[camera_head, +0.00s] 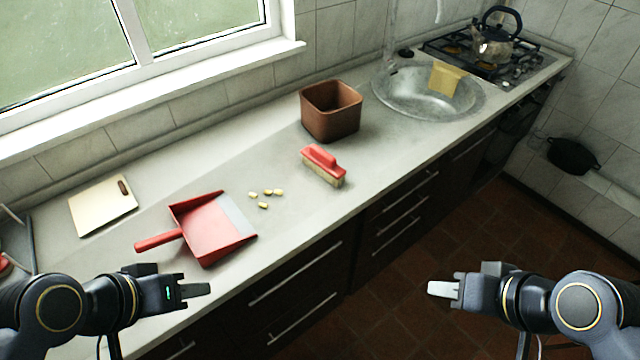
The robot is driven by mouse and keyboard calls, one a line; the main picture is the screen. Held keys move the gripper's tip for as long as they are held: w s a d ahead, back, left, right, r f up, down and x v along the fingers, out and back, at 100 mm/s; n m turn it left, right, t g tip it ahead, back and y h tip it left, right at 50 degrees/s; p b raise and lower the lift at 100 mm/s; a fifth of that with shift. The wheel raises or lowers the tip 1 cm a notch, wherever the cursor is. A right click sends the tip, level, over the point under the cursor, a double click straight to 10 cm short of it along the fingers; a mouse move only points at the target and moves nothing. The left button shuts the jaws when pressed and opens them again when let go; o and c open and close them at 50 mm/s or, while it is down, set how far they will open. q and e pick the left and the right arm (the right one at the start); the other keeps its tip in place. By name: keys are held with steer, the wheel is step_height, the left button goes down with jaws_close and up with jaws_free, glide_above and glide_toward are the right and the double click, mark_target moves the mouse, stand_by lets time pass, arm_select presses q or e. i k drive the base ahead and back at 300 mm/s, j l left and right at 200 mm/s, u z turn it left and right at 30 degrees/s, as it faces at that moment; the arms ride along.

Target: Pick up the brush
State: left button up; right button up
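The brush (323,166) has a red back and grip over pale bristles. It rests on the counter with its bristles down, in front of the brown bin. My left gripper (196,290) is at the lower left, by the counter's front edge, apart from the brush. My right gripper (443,289) is at the lower right, over the floor in front of the cabinets, also apart from the brush. Nothing shows in either gripper. The finger gap of both is not clear from this angle.
A red dustpan (208,235) lies left of the brush, with several small yellowish pieces (264,193) between them. The brown square bin (331,112) stands behind the brush. A cutting board (102,206) lies at left.

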mark_target(325, 164)
steer(key=i+l+u, duration=0.1)
steer(key=u, duration=1.6)
steer(key=l+u, duration=0.1)
steer(key=l, duration=0.55)
steer(key=i+l, duration=0.1)
steer(key=l, duration=0.55)
steer(key=i+u, duration=0.05)
